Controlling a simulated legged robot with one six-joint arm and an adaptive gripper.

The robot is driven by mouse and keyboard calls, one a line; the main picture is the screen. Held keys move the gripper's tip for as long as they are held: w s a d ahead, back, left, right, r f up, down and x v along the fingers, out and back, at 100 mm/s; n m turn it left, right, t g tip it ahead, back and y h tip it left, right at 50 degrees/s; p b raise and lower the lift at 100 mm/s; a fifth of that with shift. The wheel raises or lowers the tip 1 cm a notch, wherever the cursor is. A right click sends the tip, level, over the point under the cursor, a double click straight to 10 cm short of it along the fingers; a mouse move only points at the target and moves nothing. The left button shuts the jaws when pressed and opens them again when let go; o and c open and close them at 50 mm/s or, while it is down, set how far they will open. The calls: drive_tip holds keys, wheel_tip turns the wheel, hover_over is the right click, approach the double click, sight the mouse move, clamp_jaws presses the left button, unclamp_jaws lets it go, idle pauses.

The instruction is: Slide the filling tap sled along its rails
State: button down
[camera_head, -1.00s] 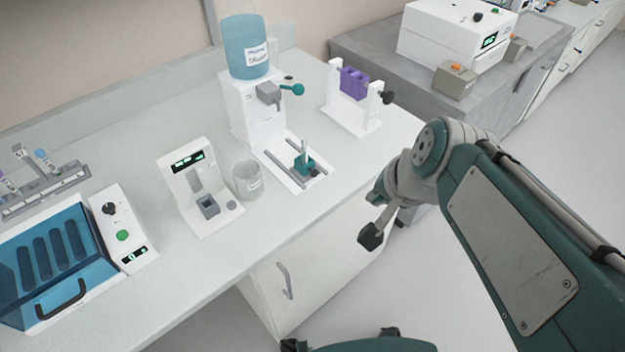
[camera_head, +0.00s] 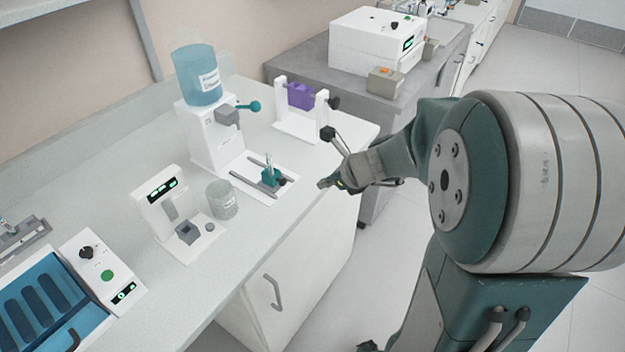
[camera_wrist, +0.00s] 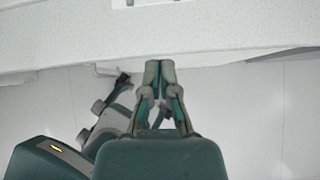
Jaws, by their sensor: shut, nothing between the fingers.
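The filling tap sled (camera_head: 270,177) is a small teal block with a thin upright tube standing in it. It sits on two grey rails (camera_head: 245,181) on a white base, in front of the dispenser (camera_head: 208,138) with its blue bottle and teal lever. The sled is near the front end of the rails. My gripper (camera_head: 325,183) is shut and empty, to the right of the sled and apart from it, by the counter's front edge. In the wrist view my gripper (camera_wrist: 160,66) has its fingertips together, pointing at the counter edge. The sled cannot be made out there.
A glass beaker (camera_head: 222,200) and a white device with a display (camera_head: 180,215) stand left of the rails. A white stand with a purple block (camera_head: 301,96) is behind right. The counter edge (camera_wrist: 250,45) crosses the wrist view. Floor is open at right.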

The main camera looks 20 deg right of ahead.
sight(284, 185)
drive_tip(key=x, duration=0.3)
drive_tip(key=a+x, duration=0.1)
drive_tip(key=x, duration=0.3)
drive_tip(key=shift+s+a+r, duration=0.1)
drive_tip(key=shift+s+r, duration=0.05)
drive_tip(key=shift+s, duration=0.1)
drive_tip(key=shift+w+a+f, duration=0.15)
drive_tip(key=shift+w+a, duration=0.35)
drive_tip(key=shift+w, duration=0.05)
drive_tip(key=shift+w+a+f, duration=0.15)
drive_tip(key=shift+w+a, duration=0.35)
drive_tip(key=shift+w, duration=0.45)
drive_tip(key=shift+w+d, duration=0.2)
drive_tip(key=shift+w, duration=0.25)
drive_tip(key=shift+a, duration=0.35)
drive_tip(key=w+a, duration=0.1)
drive_tip(key=w, duration=0.1)
drive_tip(key=w+a, duration=0.2)
drive_tip(key=w, duration=0.1)
drive_tip(key=w+a, duration=0.2)
drive_tip(key=shift+w+a, duration=0.2)
drive_tip(key=shift+w, duration=0.2)
